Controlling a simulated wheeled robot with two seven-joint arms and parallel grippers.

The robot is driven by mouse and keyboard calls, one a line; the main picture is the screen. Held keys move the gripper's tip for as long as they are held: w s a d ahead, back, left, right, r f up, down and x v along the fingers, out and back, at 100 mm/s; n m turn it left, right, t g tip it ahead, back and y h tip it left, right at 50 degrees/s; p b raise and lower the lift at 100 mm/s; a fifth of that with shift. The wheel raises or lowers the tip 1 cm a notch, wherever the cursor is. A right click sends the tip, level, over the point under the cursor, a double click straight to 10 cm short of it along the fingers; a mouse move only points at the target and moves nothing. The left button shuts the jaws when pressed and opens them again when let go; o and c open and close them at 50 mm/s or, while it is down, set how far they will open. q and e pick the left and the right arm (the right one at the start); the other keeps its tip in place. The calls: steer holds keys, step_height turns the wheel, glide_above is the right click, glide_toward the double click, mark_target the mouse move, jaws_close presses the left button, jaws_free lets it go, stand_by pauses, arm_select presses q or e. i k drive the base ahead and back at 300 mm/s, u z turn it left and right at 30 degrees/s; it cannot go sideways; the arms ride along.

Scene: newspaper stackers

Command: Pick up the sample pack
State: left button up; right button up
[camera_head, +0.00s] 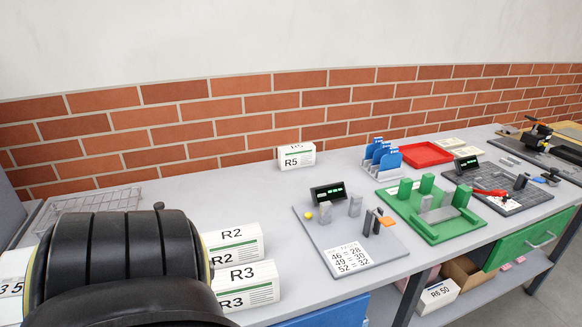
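Several white packs with green-striped labels are in view, and I cannot tell which is the sample pack. Pack R2 (232,246) and pack R3 (248,287) stand side by side on the grey bench, at the lower left. Pack R5 (297,156) stands alone near the brick wall. Pack R6 (438,296) is on the shelf below. Another white pack (11,287) is cut off at the left edge, its label partly hidden. A large black link of my own arm covers the lower left. Neither gripper shows.
The bench (235,195) is clear around R5. A wire rack (92,205) lies at the left. To the right are a grey gauge plate (310,228), a green fixture (432,226), blue holders (383,158), a red tray (426,154) and a dark board (497,187).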

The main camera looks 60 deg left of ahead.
mark_target(242, 245)
steer(key=i, duration=0.55)
steer(key=u, duration=2.85)
